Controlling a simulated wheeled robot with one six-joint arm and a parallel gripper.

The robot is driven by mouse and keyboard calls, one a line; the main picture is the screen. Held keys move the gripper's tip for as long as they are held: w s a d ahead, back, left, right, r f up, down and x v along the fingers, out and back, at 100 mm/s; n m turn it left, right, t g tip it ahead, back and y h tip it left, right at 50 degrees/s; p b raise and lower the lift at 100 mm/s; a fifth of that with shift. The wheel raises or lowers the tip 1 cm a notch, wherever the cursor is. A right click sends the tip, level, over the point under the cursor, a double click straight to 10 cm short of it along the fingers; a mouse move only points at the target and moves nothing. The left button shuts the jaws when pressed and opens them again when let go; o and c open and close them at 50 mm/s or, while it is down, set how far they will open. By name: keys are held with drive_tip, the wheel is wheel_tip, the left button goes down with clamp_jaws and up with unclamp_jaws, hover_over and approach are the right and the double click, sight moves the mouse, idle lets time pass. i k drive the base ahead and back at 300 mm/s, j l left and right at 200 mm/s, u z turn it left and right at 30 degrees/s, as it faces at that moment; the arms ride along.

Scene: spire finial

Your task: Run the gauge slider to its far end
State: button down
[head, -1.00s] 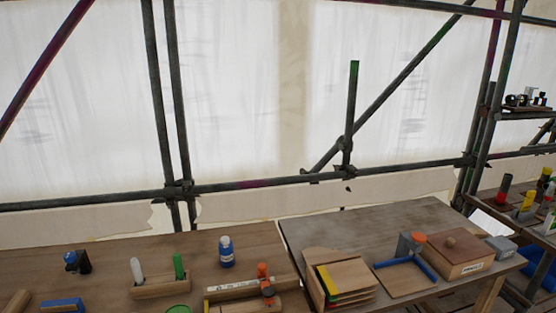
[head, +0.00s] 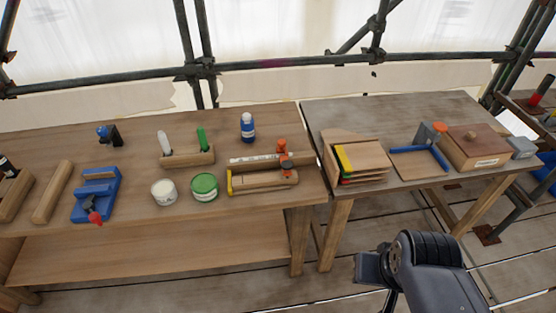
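What looks like the gauge is a long wooden piece (head: 262,180) on the left bench, near its right end. It has a pale marked strip (head: 252,159) along its back and a yellow piece at its left end. An orange-topped slider with a dark collar (head: 286,163) sits near its right end. My arm (head: 430,270) shows at the bottom right, in front of and below the right bench, well apart from the gauge. I cannot make out my gripper's fingers.
White and green tins (head: 204,187) stand left of the gauge, with a blue bottle (head: 247,127) behind. A blue clamp-like tool (head: 96,193) lies farther left. The right bench (head: 335,120) holds a wooden file rack (head: 357,160), a blue-edged tray (head: 420,163) and a lidded box (head: 470,146).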

sight(281, 148)
drive_tip(key=i+j, duration=0.25)
drive_tip(key=i, duration=0.3)
drive_tip(key=i+j, duration=0.3)
drive_tip(key=i, duration=0.2)
drive_tip(key=l+z, duration=0.05)
